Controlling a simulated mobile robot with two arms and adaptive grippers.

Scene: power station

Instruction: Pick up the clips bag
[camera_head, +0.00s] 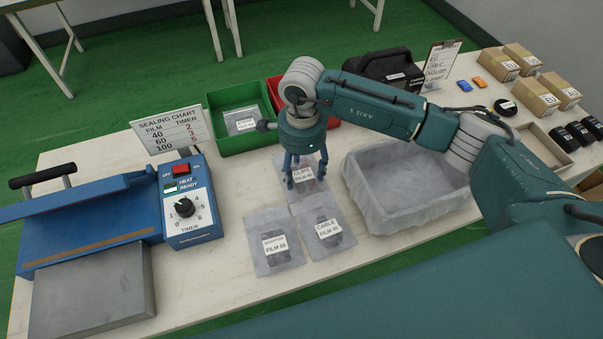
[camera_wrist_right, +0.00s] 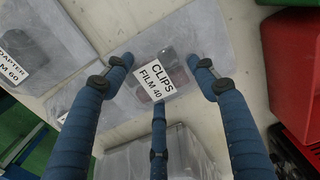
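The clips bag (camera_head: 313,185) is a clear flat bag with a white label reading CLIPS FILM 40. It lies on the pale table, partly hidden in the head view by my right gripper (camera_head: 302,182). This gripper points down over the bag with its fingers spread. In the right wrist view, the clips bag (camera_wrist_right: 181,76) lies between the spread blue fingers of the right gripper (camera_wrist_right: 160,88), with nothing gripped. Whether the fingertips touch the bag or table cannot be told. My left gripper is not in view.
A cable bag (camera_head: 328,230) and an adapter bag (camera_head: 275,248) lie in front. A grey lined bin (camera_head: 400,215) stands to the right, green (camera_head: 222,104) and red (camera_head: 333,121) bins behind. A blue heat sealer (camera_head: 195,222) and sealing chart (camera_head: 172,128) stand left.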

